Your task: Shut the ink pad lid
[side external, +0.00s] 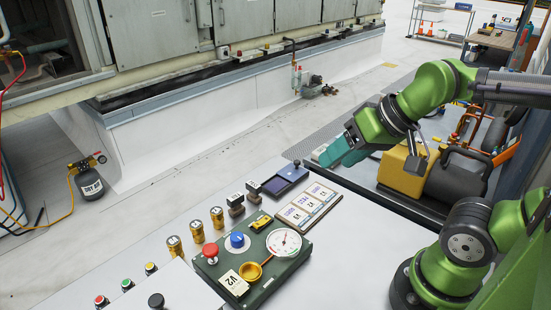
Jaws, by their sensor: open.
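The ink pad (277,186) is a small dark blue-purple box on the light work surface, near its far edge. Its lid (293,172) appears to lie back behind the pad, with a small dark knob at its far end; the exact lid angle is too small to tell. My gripper (323,156) is above and to the right of the ink pad, apart from it, reaching in from the right. It is open, though the fingers are small and partly hidden by its teal body, and nothing shows between them.
Two stamps (243,198) stand left of the pad. A card tray (308,206) lies just in front. A green panel (262,282) with red button, blue knob and gauge, and brass cylinders (196,231), are nearer. A yellow-and-black machine (405,172) stands right. The surface at front right is clear.

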